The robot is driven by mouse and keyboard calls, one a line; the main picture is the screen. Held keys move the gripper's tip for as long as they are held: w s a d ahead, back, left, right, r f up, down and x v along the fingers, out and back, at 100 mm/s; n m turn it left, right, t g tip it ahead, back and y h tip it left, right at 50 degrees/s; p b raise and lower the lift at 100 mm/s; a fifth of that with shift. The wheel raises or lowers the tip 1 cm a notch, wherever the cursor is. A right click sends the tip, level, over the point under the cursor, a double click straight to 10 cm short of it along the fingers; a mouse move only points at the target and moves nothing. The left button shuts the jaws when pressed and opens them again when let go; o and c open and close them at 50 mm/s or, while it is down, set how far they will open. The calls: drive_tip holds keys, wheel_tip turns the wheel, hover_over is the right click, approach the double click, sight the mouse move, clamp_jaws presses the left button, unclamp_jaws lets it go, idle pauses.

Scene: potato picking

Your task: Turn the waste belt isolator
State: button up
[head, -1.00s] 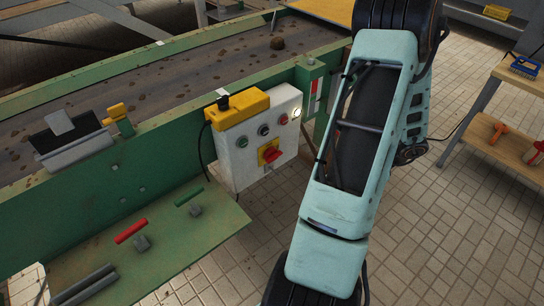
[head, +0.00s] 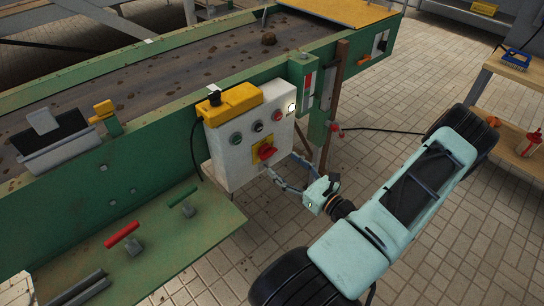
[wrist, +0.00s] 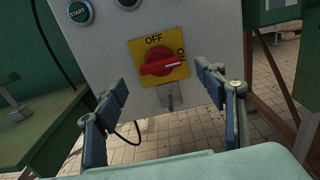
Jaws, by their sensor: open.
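The isolator is a red rotary knob (wrist: 158,62) on a yellow plate (wrist: 158,78), low on the front of a white control box (head: 222,155). The plate reads OFF at the top and ON at the right. The knob lies nearly level, its pale mark towards ON. The knob also shows in the head view (head: 266,151). My gripper (wrist: 175,93) is open and empty in front of the box. Its fingers stand wide apart, left and right of the plate and slightly below the knob, apparently not touching it.
Push buttons, one marked START (wrist: 80,12), sit above the isolator. A yellow housing (head: 231,104) tops the box. The green conveyor frame (head: 150,160) runs behind, and a green shelf (head: 180,235) juts out at left. A brown post (head: 333,105) stands at right.

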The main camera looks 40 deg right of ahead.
sight(271, 155)
drive_tip(key=w, duration=0.6)
drive_tip(key=shift+w+a, duration=0.2)
drive_tip(key=shift+a, duration=0.1)
drive_tip(key=c, duration=1.1)
drive_tip(key=shift+c, duration=0.3)
